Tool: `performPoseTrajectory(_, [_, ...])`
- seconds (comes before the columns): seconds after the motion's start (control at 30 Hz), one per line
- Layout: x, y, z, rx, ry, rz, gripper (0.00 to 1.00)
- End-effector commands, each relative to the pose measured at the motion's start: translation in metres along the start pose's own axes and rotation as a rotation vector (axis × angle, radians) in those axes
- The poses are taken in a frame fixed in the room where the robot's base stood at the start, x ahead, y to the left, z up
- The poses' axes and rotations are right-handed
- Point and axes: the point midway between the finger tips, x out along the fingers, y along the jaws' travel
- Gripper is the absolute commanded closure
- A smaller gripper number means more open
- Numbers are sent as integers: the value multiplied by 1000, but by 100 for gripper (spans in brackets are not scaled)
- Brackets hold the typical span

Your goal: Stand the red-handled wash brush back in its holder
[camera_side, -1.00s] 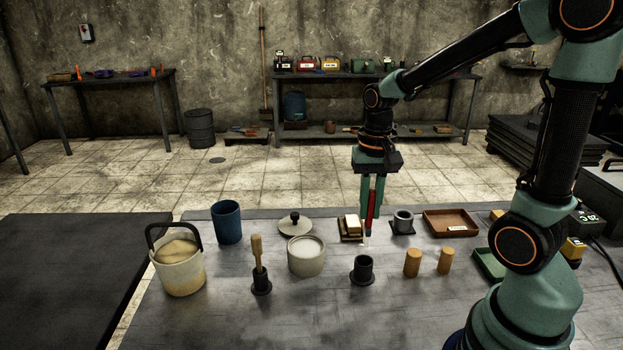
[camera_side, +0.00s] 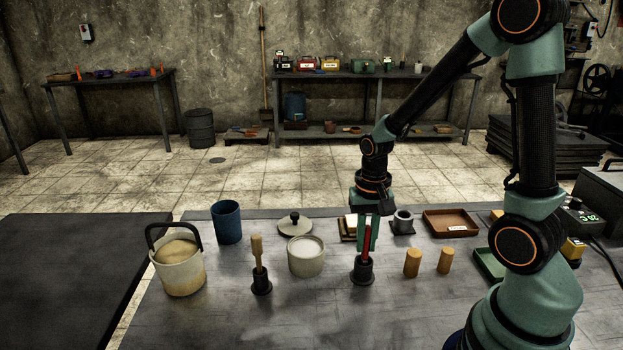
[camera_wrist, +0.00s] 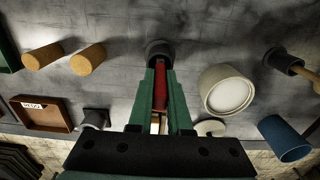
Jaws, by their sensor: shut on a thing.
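The wash brush's red handle (camera_side: 366,240) is upright between the green fingers of my gripper (camera_side: 366,249), which is shut on it. The handle also shows in the wrist view (camera_wrist: 160,88), pointing at the holder. The black round holder (camera_side: 362,274) stands on the table directly below the fingers; it is also in the wrist view (camera_wrist: 158,47). The brush's lower end is at the holder's mouth and seems to be inside it, hidden by the rim. I cannot tell how deep it sits.
A similar black holder (camera_side: 261,284) with a wooden-handled tool stands to the left. A white-filled pot (camera_side: 306,267) is nearer on the left. Two tan cylinders (camera_side: 412,263) (camera_side: 445,261) stand on the right. A brown tray (camera_side: 450,228) and a grey cup (camera_side: 403,222) are behind.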

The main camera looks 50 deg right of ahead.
Motion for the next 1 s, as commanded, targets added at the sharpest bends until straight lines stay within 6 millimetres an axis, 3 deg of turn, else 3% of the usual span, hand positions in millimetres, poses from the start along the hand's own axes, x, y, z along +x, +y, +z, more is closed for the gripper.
performPoseTrajectory(0.07, [2, 0, 0, 0, -1, 1, 100])
performPoseTrajectory(0.1, [2, 0, 0, 0, 0, 0, 72])
performPoseTrajectory(0.17, [2, 0, 0, 0, 0, 0, 53])
performPoseTrajectory(0.47, [2, 0, 0, 0, 0, 0, 53])
performPoseTrajectory(0.63, [-9, 0, -1, 0, 3, -2, 53])
performPoseTrajectory(1.0, [-80, -1, -1, 0, 5, -3, 53])
